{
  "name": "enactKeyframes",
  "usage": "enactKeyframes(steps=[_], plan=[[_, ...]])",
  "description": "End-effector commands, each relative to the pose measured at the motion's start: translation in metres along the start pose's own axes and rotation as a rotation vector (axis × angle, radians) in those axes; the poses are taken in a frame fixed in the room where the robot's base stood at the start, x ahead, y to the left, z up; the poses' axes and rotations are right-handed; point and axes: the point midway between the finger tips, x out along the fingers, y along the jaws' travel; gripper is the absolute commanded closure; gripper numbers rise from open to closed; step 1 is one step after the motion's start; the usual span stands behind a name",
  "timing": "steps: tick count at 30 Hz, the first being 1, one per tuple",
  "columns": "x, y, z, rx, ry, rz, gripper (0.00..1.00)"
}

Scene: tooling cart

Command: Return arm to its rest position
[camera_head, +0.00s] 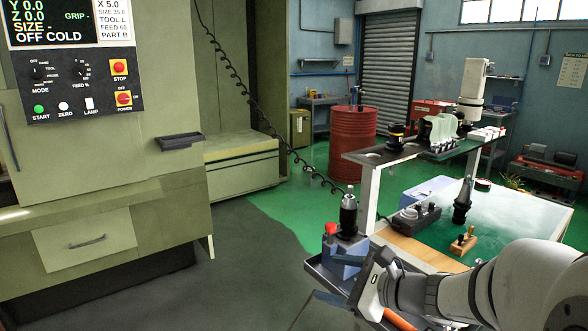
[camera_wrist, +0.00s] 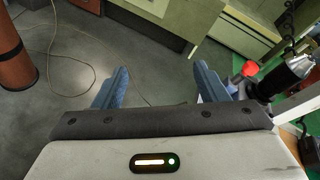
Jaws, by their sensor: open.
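My gripper (camera_head: 326,278) is in the lower middle of the head view, at the end of my white arm coming from the right. Close by stands a black and silver tool holder (camera_head: 348,216) upright on a blue-grey block with a red knob (camera_head: 331,228). In the wrist view the tool holder (camera_wrist: 292,72) and red knob (camera_wrist: 250,68) are just right of the right finger. Whether finger and block touch is unclear.
A cart with a raised shelf (camera_head: 372,157) and a glass-like panel stands right, carrying tool holders and a wooden block (camera_head: 463,244). A machine with a control panel (camera_head: 75,70) fills the left. A coiled cable hangs between. A red drum (camera_head: 352,140) stands behind. Left floor is clear.

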Motion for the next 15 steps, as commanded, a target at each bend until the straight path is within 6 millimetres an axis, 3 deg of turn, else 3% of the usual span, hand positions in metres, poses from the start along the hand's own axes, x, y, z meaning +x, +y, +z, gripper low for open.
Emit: enactKeyframes(steps=[3, 9, 15], plan=[[-0.004, 0.038, 0.012, -0.215, 0.068, 0.175, 0.34], [-0.032, 0.096, 0.009, -0.654, 0.193, 0.508, 0.34], [-0.076, 0.119, -0.005, -1.113, 0.308, 0.824, 0.34]])
